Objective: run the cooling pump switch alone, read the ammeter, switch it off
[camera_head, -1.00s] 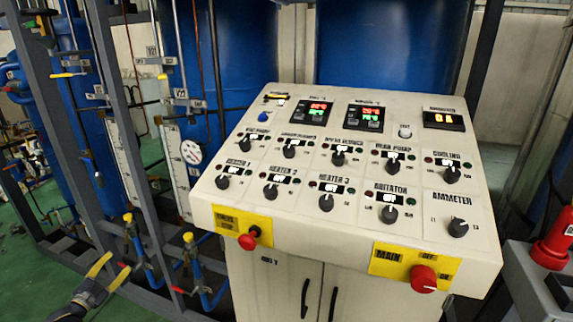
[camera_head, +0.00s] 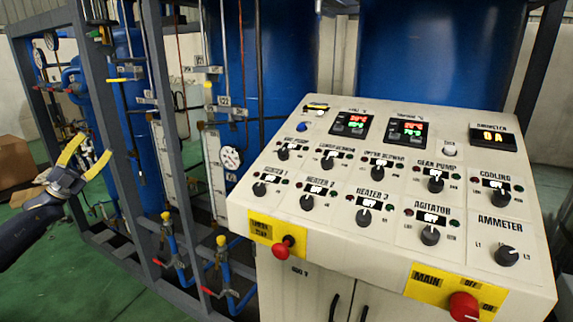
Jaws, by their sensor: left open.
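The cooling switch (camera_head: 501,195) is a black knob at the right end of the upper knob row on the sloped white control panel (camera_head: 391,263). The small display above it appears to read OFF. The ammeter display (camera_head: 492,138) at the panel's top right reads 0A in yellow digits. The ammeter selector knob (camera_head: 506,256) sits below the cooling switch. My left gripper (camera_head: 88,160), with yellow fingertips, is open and empty at the far left, well away from the panel. My right gripper is not in view.
A red main switch (camera_head: 464,306) and a red emergency stop (camera_head: 283,246) sit on yellow plates on the panel's front. Large blue tanks (camera_head: 420,60) stand behind.

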